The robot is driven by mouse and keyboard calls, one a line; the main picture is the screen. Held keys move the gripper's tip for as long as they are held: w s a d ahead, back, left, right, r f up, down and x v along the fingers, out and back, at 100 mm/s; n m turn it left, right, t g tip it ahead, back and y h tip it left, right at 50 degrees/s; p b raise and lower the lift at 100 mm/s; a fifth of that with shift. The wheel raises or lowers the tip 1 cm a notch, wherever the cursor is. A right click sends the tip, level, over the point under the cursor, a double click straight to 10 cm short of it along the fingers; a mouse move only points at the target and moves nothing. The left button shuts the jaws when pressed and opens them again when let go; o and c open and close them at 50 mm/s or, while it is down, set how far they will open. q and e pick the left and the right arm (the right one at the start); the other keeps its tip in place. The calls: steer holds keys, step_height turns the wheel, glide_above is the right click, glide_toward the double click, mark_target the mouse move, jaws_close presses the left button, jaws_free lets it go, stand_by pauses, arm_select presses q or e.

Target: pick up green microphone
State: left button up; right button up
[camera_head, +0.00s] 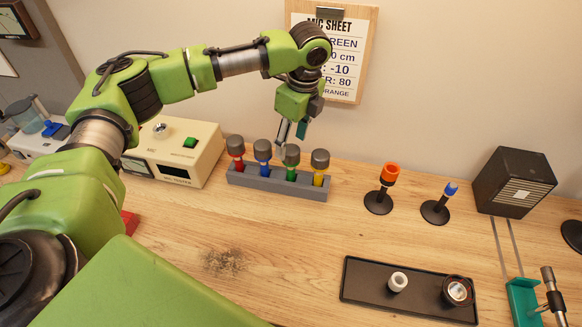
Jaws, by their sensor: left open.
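A green microphone (291,173) with a grey head stands upright in a grey rack (258,184), between a blue microphone (262,156) and a yellow microphone (319,172). A red microphone (236,152) stands at the rack's left end. My left gripper (291,136) is open, pointing down just above the heads of the blue and green microphones. It looks empty. Whether its fingers touch the green microphone's head cannot be told. The lower ends of the microphones are hidden in the rack. My right gripper is not in view.
A cream tester box (205,145) stands left of the rack. Right of it are stands with an orange (389,173) and a blue (450,188) top, and a black box (513,182). A black tray (364,286) lies in front.

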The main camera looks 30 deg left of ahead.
mark_target(292, 149)
arm_select(q)
steer(key=shift+f+p, duration=0.45)
steer(key=shift+f, duration=0.1)
steer(key=f, duration=0.1)
steer(key=f+p, duration=0.1)
steer(key=f, duration=0.1)
steer(key=shift+w+a+f+p, duration=0.15)
steer(key=shift+w+f+p, duration=0.05)
steer(key=shift+f+p, duration=0.1)
steer(key=shift+f, duration=0.4)
jaws_close()
step_height(292, 149, up, 9)
steer(key=b, duration=0.3)
steer(key=shift+r, duration=0.6)
